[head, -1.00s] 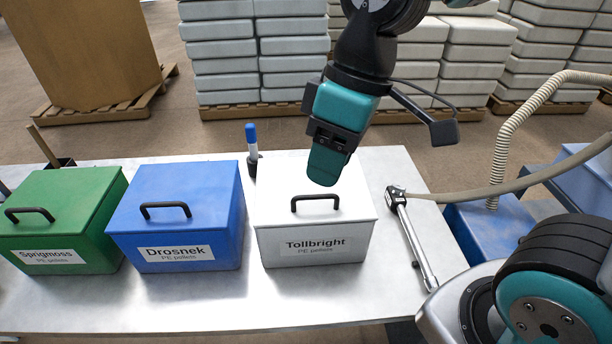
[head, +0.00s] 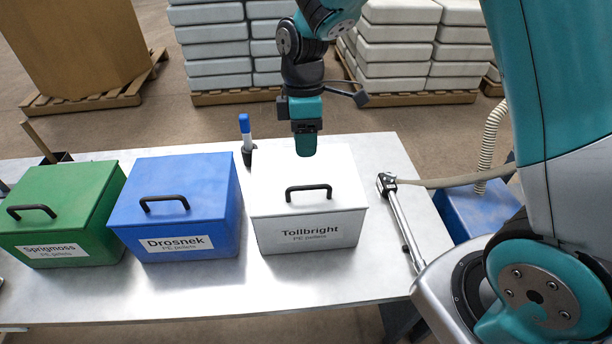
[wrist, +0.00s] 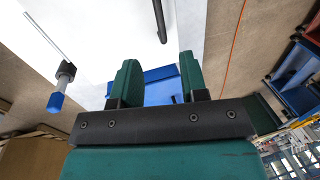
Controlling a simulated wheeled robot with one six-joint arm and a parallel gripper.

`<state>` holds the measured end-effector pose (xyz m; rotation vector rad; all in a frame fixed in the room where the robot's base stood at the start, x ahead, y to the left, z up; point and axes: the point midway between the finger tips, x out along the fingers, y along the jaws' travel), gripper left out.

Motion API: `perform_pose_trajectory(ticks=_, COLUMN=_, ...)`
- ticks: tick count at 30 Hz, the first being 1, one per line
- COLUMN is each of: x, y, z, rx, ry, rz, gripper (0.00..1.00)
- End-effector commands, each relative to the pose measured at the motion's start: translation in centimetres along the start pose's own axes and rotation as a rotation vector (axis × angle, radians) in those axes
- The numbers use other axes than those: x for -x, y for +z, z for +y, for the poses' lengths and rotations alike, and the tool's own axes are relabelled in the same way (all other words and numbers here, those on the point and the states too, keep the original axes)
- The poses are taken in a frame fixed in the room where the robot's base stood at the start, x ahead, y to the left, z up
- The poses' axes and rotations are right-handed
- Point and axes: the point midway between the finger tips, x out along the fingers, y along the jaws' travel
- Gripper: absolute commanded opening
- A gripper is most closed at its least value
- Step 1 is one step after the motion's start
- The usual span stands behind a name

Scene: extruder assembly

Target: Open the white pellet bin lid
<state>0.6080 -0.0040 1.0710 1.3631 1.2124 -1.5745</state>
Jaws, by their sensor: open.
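The white pellet bin (head: 309,235) labelled Tollbright stands on the table with its lid (head: 270,180) down. A black bar handle (head: 308,190) sits on the lid near its front edge. My gripper (head: 306,153) points down over the back part of the lid, behind the handle. In the wrist view my gripper (wrist: 160,80) has its two green fingers apart with nothing between them. The white lid (wrist: 100,30) and the handle (wrist: 160,20) also show there, the handle beyond the fingers. The fingers' height above the lid is hard to tell.
A blue Drosnek bin (head: 178,210) and a green Sprigmoss bin (head: 62,220) stand left of the white bin. Bare table (head: 200,300) lies in front.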

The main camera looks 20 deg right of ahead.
Motion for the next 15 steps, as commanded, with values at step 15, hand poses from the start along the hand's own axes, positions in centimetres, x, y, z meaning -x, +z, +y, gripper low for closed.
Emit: perform_pose_trajectory(ticks=15, x=-8.8, y=0.0, z=-0.1, rx=0.0, ry=-0.001, rz=0.0, gripper=0.4)
